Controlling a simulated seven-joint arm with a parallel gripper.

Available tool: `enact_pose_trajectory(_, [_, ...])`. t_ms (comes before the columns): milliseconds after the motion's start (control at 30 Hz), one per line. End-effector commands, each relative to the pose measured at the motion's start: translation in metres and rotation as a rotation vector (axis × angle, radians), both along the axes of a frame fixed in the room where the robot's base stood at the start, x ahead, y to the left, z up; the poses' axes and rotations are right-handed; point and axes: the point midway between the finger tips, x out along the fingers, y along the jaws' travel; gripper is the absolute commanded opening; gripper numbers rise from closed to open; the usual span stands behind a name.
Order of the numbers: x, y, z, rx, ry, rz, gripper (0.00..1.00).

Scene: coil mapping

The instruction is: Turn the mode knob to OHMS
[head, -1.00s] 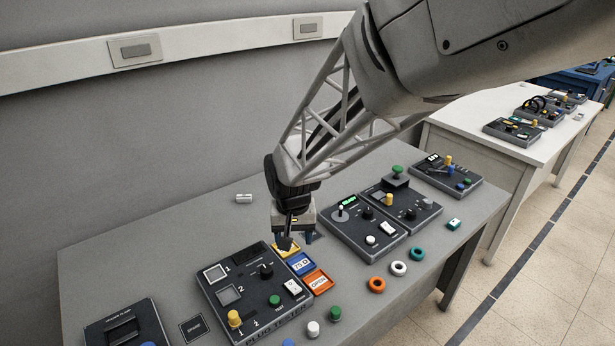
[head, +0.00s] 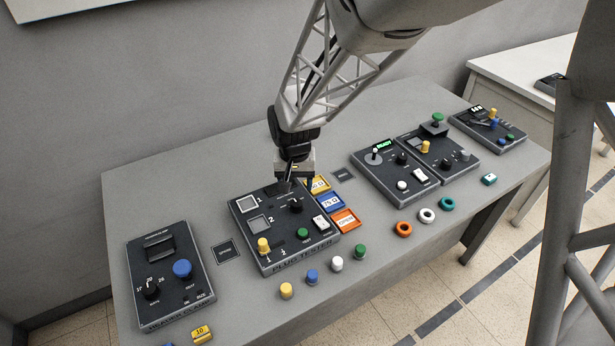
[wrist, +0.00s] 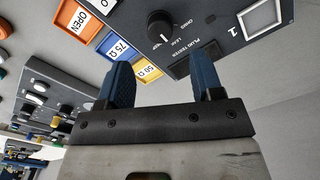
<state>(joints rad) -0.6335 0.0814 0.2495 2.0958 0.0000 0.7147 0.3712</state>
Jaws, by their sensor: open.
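The mode knob (wrist: 160,26) is black and round with a white pointer line, on the dark plug tester panel. In the wrist view the words OHMS and LEAK are printed beside it. In the head view the knob (head: 296,206) sits at the right back of the plug tester (head: 268,262). My gripper (wrist: 163,74) is open and empty, its two blue fingers apart, with the knob beyond their tips. In the head view my gripper (head: 287,184) hangs over the tester's back edge; its fingertips are hard to make out.
Yellow, blue and orange trays (head: 346,221) line the tester's right side. Loose plugs (head: 336,264) stand in front. Another device (head: 172,312) lies left.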

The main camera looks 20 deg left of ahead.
Motion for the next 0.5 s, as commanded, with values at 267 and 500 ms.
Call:
enact_pose_trajectory(267, [0.000,0.000,-0.023,-0.001,0.002,0.000,0.60])
enact_pose_trajectory(500, [0.000,0.000,-0.051,-0.001,0.002,0.000,0.60])
